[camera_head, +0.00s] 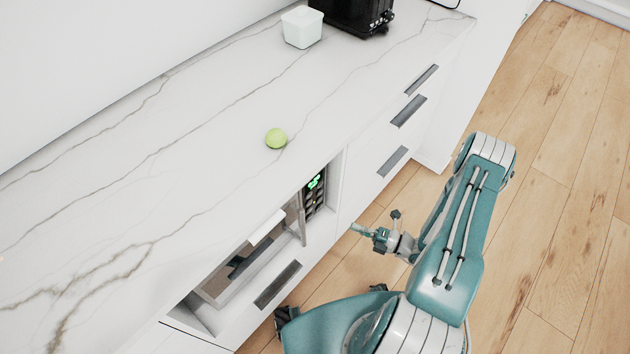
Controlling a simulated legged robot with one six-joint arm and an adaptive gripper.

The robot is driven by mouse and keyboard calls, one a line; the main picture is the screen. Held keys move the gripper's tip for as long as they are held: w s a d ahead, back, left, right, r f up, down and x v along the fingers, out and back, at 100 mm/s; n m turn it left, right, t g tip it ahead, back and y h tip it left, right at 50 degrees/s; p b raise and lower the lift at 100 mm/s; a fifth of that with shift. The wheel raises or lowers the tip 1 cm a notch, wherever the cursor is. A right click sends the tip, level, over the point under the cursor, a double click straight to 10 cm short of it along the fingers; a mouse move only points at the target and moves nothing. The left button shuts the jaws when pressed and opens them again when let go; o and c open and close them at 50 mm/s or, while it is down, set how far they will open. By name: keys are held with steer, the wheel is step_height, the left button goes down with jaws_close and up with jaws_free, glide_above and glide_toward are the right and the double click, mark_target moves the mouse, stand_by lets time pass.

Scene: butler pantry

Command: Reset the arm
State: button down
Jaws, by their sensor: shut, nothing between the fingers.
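My arm (453,235) is teal and white and folded on the right side of the view, beside the cabinet front. Its raised elbow is over the wooden floor. My gripper (360,230) is small in the picture, points left toward the cabinet front, and is shut with nothing held. It is apart from the drawers and the counter.
A marble counter (150,180) holds a green ball-like fruit (276,138), a pale square container (302,27) and a black appliance (352,14). Below is a built-in microwave with a lit green display (315,182). Drawer handles (393,161) protrude. Wooden floor (560,180) at right is clear.

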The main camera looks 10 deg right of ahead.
stand_by(0.4)
steer(key=a+r+n+g+h, duration=0.25)
steer(key=r+n+g, duration=0.35)
steer(key=r+n, duration=0.55)
steer(key=a+r+n+g+h, duration=0.1)
steer(key=a+r+n+g, duration=0.2)
steer(key=r+n+g, duration=0.6)
steer(key=s+r+n+t+h, duration=0.5)
steer(key=r+n, duration=0.6)
steer(key=r, duration=0.1)
steer(key=s+a+r+n+t+h, duration=0.1)
steer(key=s+r+n+t+h, duration=0.3)
steer(key=r+n, duration=0.8)
steer(key=shift+s+t+h, duration=0.4)
steer(key=shift+s+h, duration=0.55)
steer(key=shift+s, duration=0.05)
steer(key=shift+a, duration=0.15)
